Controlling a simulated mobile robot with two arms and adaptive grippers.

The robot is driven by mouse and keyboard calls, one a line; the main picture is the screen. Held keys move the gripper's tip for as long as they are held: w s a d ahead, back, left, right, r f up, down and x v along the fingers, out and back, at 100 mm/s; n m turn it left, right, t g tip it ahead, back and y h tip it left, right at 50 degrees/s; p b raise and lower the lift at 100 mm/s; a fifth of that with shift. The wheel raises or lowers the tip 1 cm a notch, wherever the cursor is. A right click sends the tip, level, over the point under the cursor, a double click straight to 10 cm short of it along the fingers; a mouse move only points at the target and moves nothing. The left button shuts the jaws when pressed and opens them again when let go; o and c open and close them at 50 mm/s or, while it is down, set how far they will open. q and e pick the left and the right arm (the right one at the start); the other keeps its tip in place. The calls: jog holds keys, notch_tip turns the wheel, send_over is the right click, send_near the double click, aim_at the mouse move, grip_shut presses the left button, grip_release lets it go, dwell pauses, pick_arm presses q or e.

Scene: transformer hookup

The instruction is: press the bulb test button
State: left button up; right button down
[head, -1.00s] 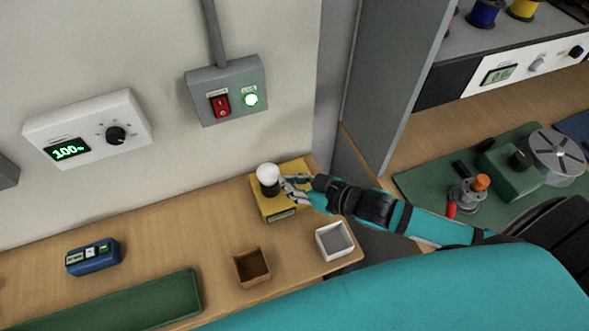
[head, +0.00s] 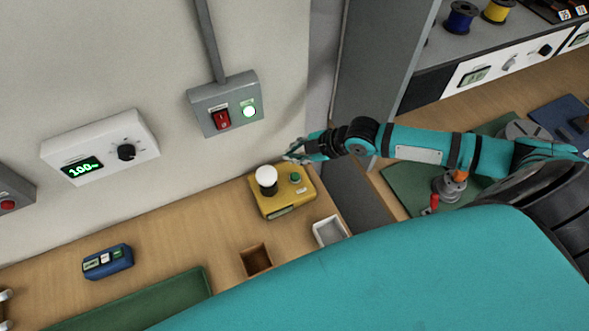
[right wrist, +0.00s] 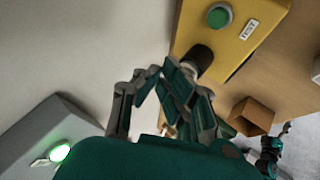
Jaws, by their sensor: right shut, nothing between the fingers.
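The yellow bulb tester (head: 283,205) sits on the wooden bench near its right end. A white bulb (head: 266,176) stands in its black socket. The green test button (head: 295,177) is on its top at the right, uncovered. In the right wrist view the green button (right wrist: 219,16) shows at the top beside a "TEST" label, with the black socket (right wrist: 198,58) below it. My right gripper (head: 292,152) is shut and empty, above and behind the tester, apart from the button. The bulb looks plain white; I cannot tell whether it is lit.
A grey wall box (head: 240,90) with a red switch and a lit green lamp is above. A brown box (head: 255,259) and a white box (head: 330,230) stand in front of the tester. A blue device (head: 107,262) lies left. A grey cabinet side (head: 375,75) is at right.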

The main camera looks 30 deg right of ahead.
jog(key=b, duration=0.7)
send_over(294, 178)
notch_tip(294, 178, down, 7)
jog(key=shift+f, duration=0.2)
jog(key=shift+f+b, duration=0.3)
jog(key=shift+f, duration=0.45)
dwell(0.4)
jog(key=shift+f, duration=0.4)
jog(key=shift+s+f+b, duration=0.1)
jog(key=shift+f+b, duration=0.35)
jog(key=shift+b, duration=0.1)
dwell(0.4)
jog(key=shift+r, duration=0.15)
jog(key=shift+r+p, duration=0.75)
jog(key=shift+p, duration=0.05)
